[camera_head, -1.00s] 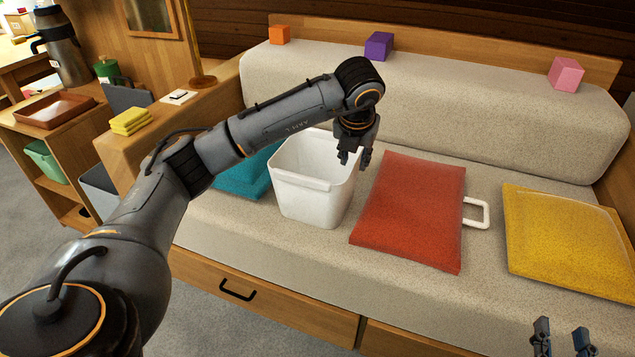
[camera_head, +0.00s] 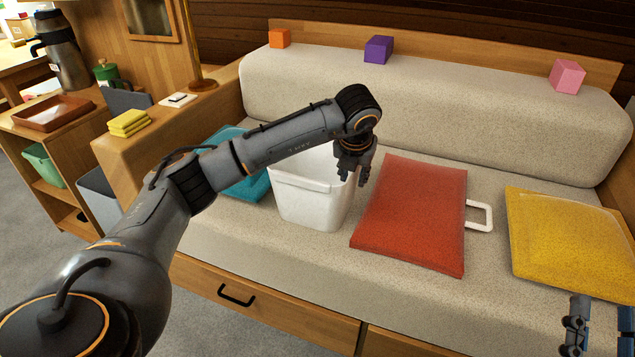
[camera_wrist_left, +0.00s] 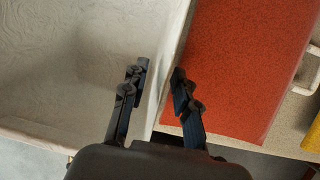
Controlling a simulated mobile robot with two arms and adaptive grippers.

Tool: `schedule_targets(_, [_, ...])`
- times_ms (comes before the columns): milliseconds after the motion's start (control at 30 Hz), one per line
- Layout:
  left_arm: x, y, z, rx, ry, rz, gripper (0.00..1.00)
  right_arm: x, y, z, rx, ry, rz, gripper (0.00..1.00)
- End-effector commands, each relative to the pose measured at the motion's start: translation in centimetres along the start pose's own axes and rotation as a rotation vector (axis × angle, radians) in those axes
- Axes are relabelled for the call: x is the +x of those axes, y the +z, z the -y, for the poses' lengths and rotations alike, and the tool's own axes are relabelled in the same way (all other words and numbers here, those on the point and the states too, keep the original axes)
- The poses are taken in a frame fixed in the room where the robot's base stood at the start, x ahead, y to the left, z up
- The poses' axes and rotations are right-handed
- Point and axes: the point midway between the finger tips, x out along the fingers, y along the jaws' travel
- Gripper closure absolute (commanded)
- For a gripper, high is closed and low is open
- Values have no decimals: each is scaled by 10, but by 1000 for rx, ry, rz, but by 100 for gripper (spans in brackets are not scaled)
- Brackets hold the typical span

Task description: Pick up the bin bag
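A white bin (camera_head: 312,198) stands upright on the sofa seat, partly hidden by my left arm. In the left wrist view its inside (camera_wrist_left: 75,65) looks lined with pale, wrinkled material; I cannot tell surely that this is the bin bag. My left gripper (camera_head: 358,180) is at the bin's right rim. In the left wrist view its fingers (camera_wrist_left: 159,72) are apart, one on each side of the rim (camera_wrist_left: 163,90), with no clear grip on it. My right gripper (camera_head: 602,305) is open and empty at the lower right, in front of the yellow cushion.
A red cushion (camera_head: 415,215) lies right beside the bin, with a white handle (camera_head: 480,215) on its right. A yellow cushion (camera_head: 570,240) lies further right, a teal cushion (camera_head: 238,180) left behind my arm. Orange, purple (camera_head: 379,48) and pink blocks sit on the backrest.

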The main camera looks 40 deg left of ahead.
Motion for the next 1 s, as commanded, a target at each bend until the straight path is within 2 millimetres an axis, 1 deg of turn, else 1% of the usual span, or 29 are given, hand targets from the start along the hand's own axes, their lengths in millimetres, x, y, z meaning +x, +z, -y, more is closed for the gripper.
schedule_targets(900, [4,-2,0,0,0,-1,71,0,-10,1,2,-2,-47,60])
schedule_targets(933, [4,-2,0,0,0,-1,75,0,-10,1,2,-2,-47,60])
schedule_targets(967, [4,-2,0,0,0,-1,81,0,-10,1,2,-2,-46,60])
schedule_targets(1000, [4,-2,0,0,0,0,89,0,-9,1,2,-2,-46,60])
